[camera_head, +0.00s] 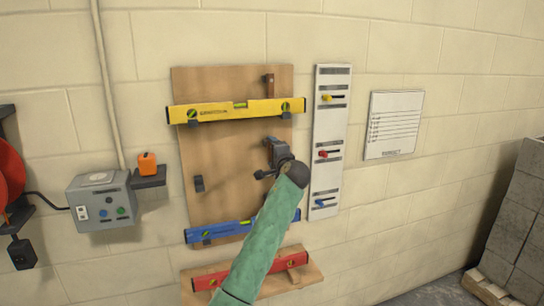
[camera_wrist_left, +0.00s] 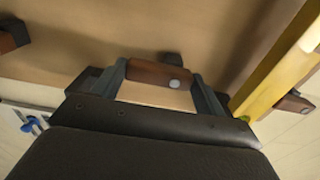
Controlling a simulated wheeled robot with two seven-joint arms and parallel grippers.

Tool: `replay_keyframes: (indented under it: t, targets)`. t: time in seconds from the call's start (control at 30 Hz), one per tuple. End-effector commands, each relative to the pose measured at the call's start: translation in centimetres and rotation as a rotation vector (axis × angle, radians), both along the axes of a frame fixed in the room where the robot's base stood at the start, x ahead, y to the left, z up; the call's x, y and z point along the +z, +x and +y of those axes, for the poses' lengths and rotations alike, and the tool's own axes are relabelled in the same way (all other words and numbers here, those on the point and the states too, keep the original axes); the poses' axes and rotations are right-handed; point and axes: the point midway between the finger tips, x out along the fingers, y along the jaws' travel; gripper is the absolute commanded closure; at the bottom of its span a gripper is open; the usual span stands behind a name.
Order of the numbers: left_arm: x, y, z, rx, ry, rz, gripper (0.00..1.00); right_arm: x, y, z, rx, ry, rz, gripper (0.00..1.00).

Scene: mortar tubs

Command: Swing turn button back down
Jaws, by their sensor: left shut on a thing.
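A wooden board (camera_head: 225,155) hangs on the block wall. My left gripper (camera_head: 274,151) is in front of its right half, between the yellow level (camera_head: 235,111) and the blue level (camera_head: 232,229). In the left wrist view my left gripper (camera_wrist_left: 163,84) is shut on a small brown wooden turn button (camera_wrist_left: 152,73) with a round screw head; its ends lie between the two fingers. In the head view the gripper hides this button. Another brown turn button (camera_head: 269,83) stands upright above the yellow level's right part. The right gripper is not in view.
A dark bracket (camera_head: 198,183) sits at the board's left, with no level on it. A red level (camera_head: 250,271) lies on a shelf below. A white panel with coloured sliders (camera_head: 330,178) is close right of my gripper. A grey control box (camera_head: 101,200) is at left.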

Motion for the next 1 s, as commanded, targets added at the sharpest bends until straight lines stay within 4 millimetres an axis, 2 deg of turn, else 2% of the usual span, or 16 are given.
replay_keyframes:
  t: [0.4,0.43,0.53,0.83,1.0]
  targets:
    - [-0.3,0.0,0.1,0.001,-0.008,0.002,0.50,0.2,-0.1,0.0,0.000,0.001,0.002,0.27]
    - [-0.3,0.0,0.1,0.001,-0.007,0.002,0.25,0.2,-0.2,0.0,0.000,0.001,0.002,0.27]
    - [-0.3,0.0,0.0,0.001,-0.007,0.002,0.06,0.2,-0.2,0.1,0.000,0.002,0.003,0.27]
    - [-0.2,-0.1,0.0,0.000,-0.006,0.000,0.05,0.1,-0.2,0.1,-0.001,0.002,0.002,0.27]
    - [-0.3,-1.4,-0.5,-0.001,-0.007,-0.001,0.05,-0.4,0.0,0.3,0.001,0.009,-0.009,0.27]
